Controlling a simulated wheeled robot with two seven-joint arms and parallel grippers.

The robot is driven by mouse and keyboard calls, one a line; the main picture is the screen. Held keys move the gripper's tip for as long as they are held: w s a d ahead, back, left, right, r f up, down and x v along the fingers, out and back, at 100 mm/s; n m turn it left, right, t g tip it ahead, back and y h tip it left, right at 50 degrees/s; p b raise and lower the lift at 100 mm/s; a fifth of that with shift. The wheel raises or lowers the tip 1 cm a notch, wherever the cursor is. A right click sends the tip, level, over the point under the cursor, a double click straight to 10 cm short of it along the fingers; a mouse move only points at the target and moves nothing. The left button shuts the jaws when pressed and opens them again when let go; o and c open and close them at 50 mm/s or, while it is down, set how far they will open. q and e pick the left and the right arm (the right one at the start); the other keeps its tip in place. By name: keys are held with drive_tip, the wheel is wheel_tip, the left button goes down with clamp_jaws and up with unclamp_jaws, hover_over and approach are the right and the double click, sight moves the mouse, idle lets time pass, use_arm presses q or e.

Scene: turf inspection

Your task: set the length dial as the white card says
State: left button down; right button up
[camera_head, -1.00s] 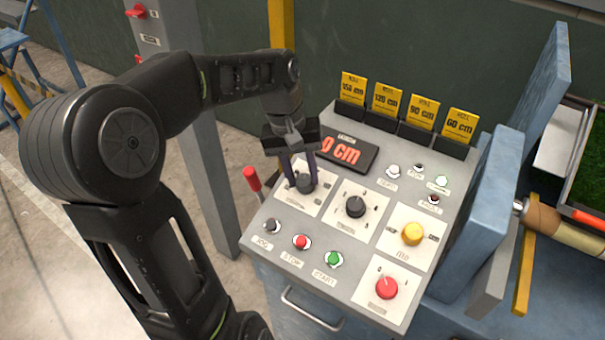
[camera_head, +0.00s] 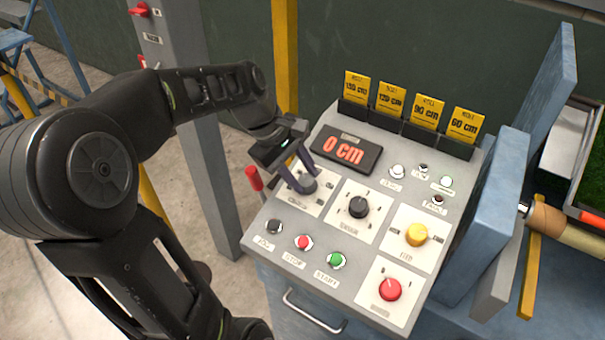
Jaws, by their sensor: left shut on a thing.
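My left gripper (camera_head: 301,184) comes in from the left and is shut on a dark dial (camera_head: 307,184) at the upper left of the grey control panel (camera_head: 312,285). The fingers slant down onto the dial from the upper left and partly cover it, so its pointer cannot be read. The label below the dial is too small to read. I cannot make out a white card with readable writing. My right gripper is not in view.
Yellow cards stand along the panel's back, including a 60 cm card (camera_head: 463,125). Beside the held dial are another black dial (camera_head: 357,207), a yellow knob (camera_head: 416,235), a red knob (camera_head: 390,289) and several buttons. A red-topped lever (camera_head: 253,178) stands at the panel's left.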

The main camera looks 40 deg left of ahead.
use_arm(q)
drive_tip(key=shift+n, duration=0.3)
drive_tip(key=c, duration=1)
unclamp_jaws()
drive_tip(key=shift+r, duration=0.1)
drive_tip(key=v, duration=0.7)
drive_tip(key=shift+s+r+b, duration=0.25)
drive_tip(key=shift+b, duration=0.1)
drive_tip(key=shift+a, duration=0.1)
